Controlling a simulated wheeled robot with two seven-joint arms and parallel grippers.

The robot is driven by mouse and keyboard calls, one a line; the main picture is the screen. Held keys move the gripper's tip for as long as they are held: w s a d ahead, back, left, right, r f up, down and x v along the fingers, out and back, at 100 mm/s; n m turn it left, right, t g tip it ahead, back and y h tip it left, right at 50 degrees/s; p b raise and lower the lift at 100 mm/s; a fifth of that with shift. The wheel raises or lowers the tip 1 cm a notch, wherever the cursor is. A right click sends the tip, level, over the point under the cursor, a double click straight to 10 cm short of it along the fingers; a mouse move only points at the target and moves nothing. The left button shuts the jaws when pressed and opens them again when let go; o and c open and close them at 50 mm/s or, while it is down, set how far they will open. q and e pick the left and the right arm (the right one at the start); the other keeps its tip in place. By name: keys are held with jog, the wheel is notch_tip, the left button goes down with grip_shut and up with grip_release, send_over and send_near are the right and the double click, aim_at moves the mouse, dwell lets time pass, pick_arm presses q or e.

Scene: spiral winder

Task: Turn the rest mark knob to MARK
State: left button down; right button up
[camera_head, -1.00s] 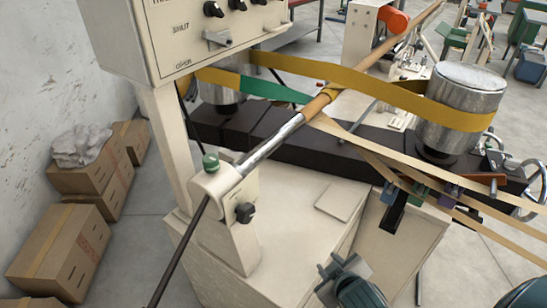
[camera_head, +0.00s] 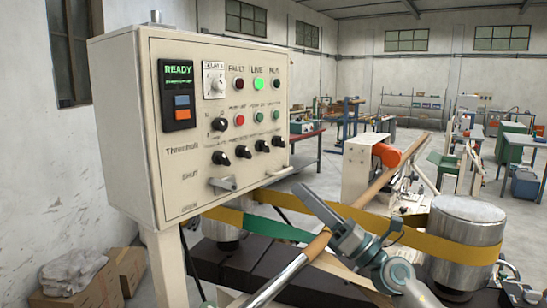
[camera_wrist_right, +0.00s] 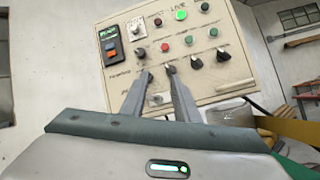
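A cream control panel (camera_head: 160,200) stands at left in the head view. Its lower row holds several black knobs (camera_head: 243,151); they also show in the wrist view (camera_wrist_right: 196,63). I cannot read which one is the rest mark knob. A single black knob (camera_head: 218,125) sits above the row, and a grey lever (camera_head: 222,184) below it. My right gripper (camera_head: 303,190) is in front of the panel's lower right corner, apart from it. In the wrist view my right gripper (camera_wrist_right: 159,71) is open and empty, its tips overlapping the two left knobs of the row. My left gripper is out of view.
A wooden-and-metal rod (camera_head: 318,245) slants past my right gripper. A yellow belt (camera_head: 460,247) runs around a metal drum (camera_head: 465,222) at right. Cardboard boxes (camera_head: 130,266) stand at lower left. The air before the panel's face looks clear.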

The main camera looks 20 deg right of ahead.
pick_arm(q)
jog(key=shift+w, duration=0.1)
pick_arm(e)
jog(key=w+d+r+n+g+h, duration=0.3)
jog(key=d+n, duration=0.5)
jog(key=n, duration=0.3)
notch_tip(320, 180, up, 4)
jog(key=shift+w+d+f+n+g+h, duration=0.15)
jog(key=shift+w+d+n+g+h, duration=0.3)
jog(key=shift+g, duration=0.75)
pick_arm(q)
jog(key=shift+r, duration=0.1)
pick_arm(e)
jog(key=shift+a, duration=0.15)
